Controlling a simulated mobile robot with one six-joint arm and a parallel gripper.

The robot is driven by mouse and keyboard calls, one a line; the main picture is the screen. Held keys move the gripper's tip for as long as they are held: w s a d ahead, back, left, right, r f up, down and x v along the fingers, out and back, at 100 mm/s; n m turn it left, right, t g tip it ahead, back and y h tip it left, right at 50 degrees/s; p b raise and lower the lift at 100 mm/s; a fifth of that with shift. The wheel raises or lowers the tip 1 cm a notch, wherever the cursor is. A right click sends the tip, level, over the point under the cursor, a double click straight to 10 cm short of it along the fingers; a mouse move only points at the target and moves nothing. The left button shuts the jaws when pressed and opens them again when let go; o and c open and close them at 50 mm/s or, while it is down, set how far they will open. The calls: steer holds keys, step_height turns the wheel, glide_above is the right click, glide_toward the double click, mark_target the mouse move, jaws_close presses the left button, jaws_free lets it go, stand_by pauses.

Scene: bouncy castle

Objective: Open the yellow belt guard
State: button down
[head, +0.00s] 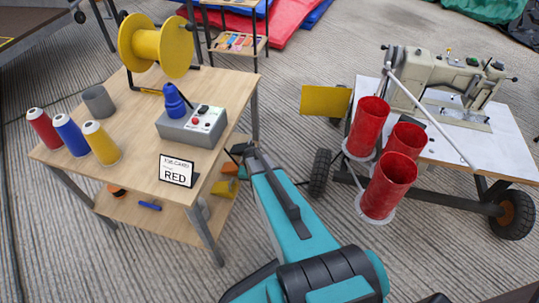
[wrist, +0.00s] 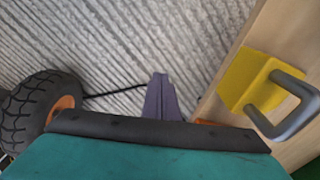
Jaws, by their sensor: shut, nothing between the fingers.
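The yellow panel (head: 325,100), which looks like the belt guard, stands at the left end of the sewing machine table (head: 440,150). I cannot make out its hinge or latch. My gripper (head: 243,150) is at the end of the teal arm, beside the right edge of the wooden table and well left of and below the panel. In the wrist view my gripper (wrist: 160,80) is shut and empty, pointing over the striped floor. The panel is not in the wrist view.
Three red cylinders (head: 385,185) stand in front of the sewing machine. A black wheel (head: 319,172) is right of my gripper. The wooden table (head: 130,120) holds a yellow spool, thread cones and a grey control box. A yellow block with a grey handle (wrist: 243,80) is close on the right.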

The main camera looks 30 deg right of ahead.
steer(key=s+a+f+n+g, duration=0.1)
steer(key=s+a+n, duration=0.1)
steer(key=s+a, duration=0.4)
steer(key=s+a+f+n+g, duration=0.1)
steer(key=s+a, duration=0.5)
steer(key=s, duration=0.7)
steer(key=s+a+f+n+g, duration=0.1)
steer(key=s+a+n+g, duration=0.2)
steer(key=s, duration=0.7)
steer(key=a+n, duration=0.2)
steer(key=a, duration=0.1)
steer(key=shift+a+y, duration=0.15)
steer(key=shift+y, duration=0.15)
